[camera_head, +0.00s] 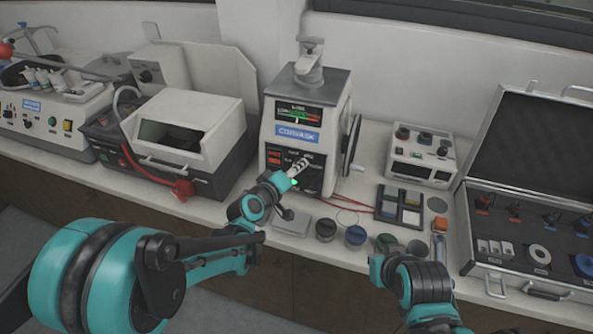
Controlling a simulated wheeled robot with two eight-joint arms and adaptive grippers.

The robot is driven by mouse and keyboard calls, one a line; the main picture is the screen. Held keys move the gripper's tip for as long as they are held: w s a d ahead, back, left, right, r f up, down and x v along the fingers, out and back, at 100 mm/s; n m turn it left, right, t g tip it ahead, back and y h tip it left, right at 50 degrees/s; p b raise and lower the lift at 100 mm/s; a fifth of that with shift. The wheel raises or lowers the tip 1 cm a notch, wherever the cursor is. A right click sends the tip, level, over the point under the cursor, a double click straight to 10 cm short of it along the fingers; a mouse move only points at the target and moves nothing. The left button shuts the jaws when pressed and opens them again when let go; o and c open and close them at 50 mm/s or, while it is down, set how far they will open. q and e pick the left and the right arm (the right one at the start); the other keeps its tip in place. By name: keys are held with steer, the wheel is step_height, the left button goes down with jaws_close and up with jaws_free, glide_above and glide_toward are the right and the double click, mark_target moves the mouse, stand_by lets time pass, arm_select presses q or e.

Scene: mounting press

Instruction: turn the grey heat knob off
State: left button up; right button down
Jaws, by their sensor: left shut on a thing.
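The mounting press (336,92) stands on the bench in the middle of the view. It has a coloured gauge, a blue label and a dark control panel (273,149) with red displays low on its front. My left arm reaches up from the lower left. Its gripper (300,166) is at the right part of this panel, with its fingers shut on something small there. The grey heat knob cannot be made out; the fingers cover that part of the panel, where the knob seems to be.
A handwheel (351,143) is on the press's right side. A white hooded machine (182,128) is to the left. A box with knobs (419,155) and an open case (522,283) are to the right.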

stand_by(0.3)
arm_select(q)
steer(key=o, duration=1.2)
steer(key=shift+c, duration=0.2)
steer(key=shift+a, duration=0.1)
steer(key=v, duration=1.2)
